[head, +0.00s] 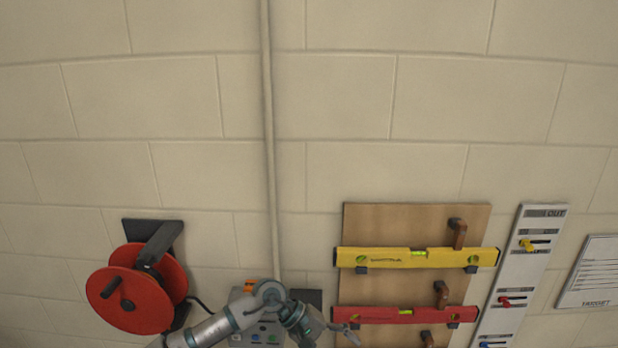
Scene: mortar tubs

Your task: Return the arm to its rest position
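My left arm comes in from the bottom edge, left of the middle, and bends at a joint in front of a grey wall box. My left gripper (347,332) is at its end, pointing right and slightly down, in front of or close to the left end of the red spirit level. The fingers are small and partly overlap, so I cannot tell whether they are open or shut. I see no object in them. My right arm and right gripper are not in view.
A red cable reel (137,295) hangs on the block wall at left. The grey box (248,325) with buttons sits behind my arm. A wooden board (400,220) carries a yellow level (400,258) and a red level (420,314). A key-tag panel (525,255) and a sheet (597,275) are at right.

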